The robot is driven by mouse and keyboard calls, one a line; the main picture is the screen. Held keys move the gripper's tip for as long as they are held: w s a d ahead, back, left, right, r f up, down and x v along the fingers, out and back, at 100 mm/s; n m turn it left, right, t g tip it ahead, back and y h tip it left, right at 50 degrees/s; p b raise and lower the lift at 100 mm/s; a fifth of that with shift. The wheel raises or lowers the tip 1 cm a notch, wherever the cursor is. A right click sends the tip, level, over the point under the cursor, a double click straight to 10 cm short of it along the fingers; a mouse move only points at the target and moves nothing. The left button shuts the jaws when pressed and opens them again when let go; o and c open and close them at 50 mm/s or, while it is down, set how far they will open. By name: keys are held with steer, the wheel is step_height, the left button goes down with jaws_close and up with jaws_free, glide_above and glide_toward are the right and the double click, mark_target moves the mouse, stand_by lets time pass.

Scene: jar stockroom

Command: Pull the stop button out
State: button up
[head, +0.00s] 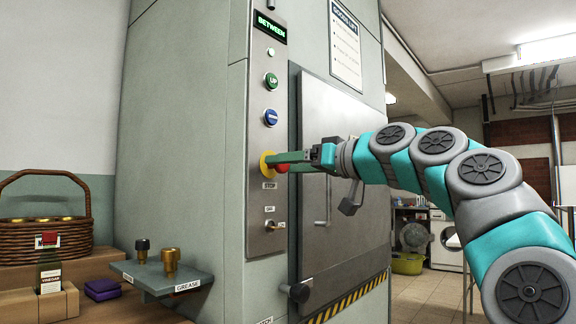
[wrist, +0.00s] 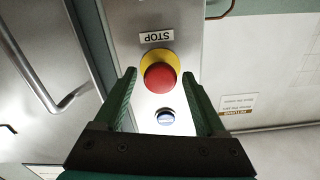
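The stop button is a red mushroom head on a yellow ring (head: 265,163). It sits on the steel control panel (head: 262,215) above a STOP label. In the wrist view the red stop button (wrist: 160,76) shows whole, upside down with its panel. My gripper (head: 284,161) reaches in from the right in the head view, its green fingers partly hiding the button. In the wrist view my gripper (wrist: 159,73) is open, one finger on each side of the button, with gaps between. I cannot tell whether the fingertips reach past the red head.
Above the button are a blue button (head: 271,117), a green UP button (head: 271,80) and a display (head: 270,27) reading BETWEEN. A key switch (head: 270,225) is below. A steel door with a handle (head: 322,205) stands beside the panel. A shelf with brass knobs (head: 171,262) is lower left.

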steer(key=shift+o, duration=0.4)
steer(key=b+v, duration=0.1)
steer(key=v, duration=0.6)
steer(key=shift+s+d, duration=0.3)
